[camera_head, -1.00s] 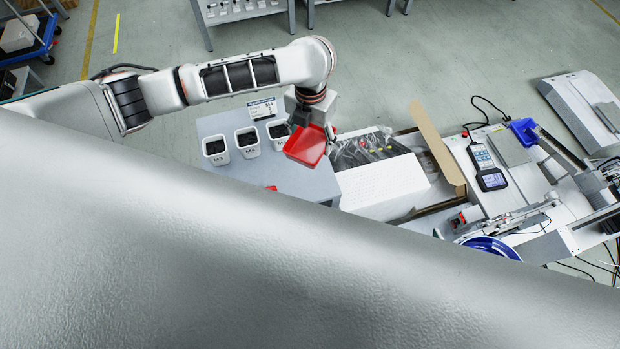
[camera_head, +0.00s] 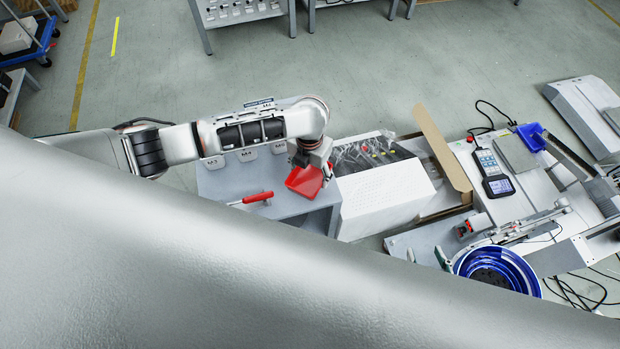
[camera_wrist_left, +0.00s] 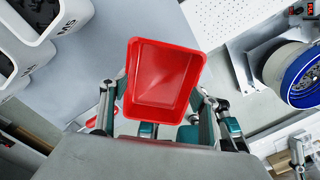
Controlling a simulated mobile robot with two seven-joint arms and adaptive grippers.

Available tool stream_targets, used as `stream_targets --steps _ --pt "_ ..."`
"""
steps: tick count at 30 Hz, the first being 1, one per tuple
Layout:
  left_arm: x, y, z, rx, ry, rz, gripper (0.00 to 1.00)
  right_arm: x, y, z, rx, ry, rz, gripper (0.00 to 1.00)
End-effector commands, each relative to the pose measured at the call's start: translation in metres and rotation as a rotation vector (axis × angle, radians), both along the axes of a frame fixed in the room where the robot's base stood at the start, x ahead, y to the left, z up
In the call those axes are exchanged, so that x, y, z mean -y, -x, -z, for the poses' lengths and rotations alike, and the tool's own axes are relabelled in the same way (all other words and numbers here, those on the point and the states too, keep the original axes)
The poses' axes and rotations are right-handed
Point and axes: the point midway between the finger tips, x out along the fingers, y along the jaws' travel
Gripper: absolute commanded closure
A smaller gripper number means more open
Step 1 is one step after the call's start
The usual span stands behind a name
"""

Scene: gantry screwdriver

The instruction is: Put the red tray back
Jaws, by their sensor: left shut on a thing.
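The red tray (camera_head: 303,182) is an empty, open-topped box. My left gripper (camera_head: 317,163) is shut on it, and it hangs by the right end of the grey table (camera_head: 225,184). Whether it touches the table cannot be told from the head view. In the left wrist view the tray (camera_wrist_left: 163,75) sits between the two fingers of the left gripper (camera_wrist_left: 160,104), with its open side facing the camera. My right gripper is not in view.
A red-handled screwdriver (camera_head: 258,197) lies on the grey table. White bins (camera_head: 212,163) stand behind it, partly hidden by my left arm. A white perforated box (camera_head: 385,197) is to the right. Beyond are a blue bowl (camera_head: 533,268) and a small blue bin (camera_head: 530,136).

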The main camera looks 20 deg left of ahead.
Motion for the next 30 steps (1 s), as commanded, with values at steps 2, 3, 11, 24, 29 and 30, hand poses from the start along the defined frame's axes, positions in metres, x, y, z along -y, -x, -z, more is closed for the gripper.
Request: stream_targets --steps 2,3,11,24,29,30 --pt "0.000 0.002 0.017 -0.006 -0.001 0.000 0.65 0.001 0.001 0.007 -0.004 0.003 -0.001 0.60" --pt "0.000 0.003 0.023 -0.007 -0.001 0.000 0.65 0.001 0.002 0.009 -0.005 0.006 -0.001 0.60" --pt "0.000 0.001 0.034 -0.002 -0.001 0.001 0.65 0.005 -0.007 0.005 0.013 0.015 0.001 0.60" --pt "0.000 0.001 0.038 -0.002 -0.001 0.000 0.23 0.003 -0.007 0.006 0.012 0.014 -0.002 0.60" --pt "0.000 0.001 0.038 -0.002 -0.001 0.000 0.23 0.002 -0.003 0.009 0.005 0.012 -0.003 0.60" --pt "0.000 0.001 0.038 -0.002 -0.001 0.000 0.23 0.002 -0.001 0.009 0.002 0.012 -0.004 0.60"
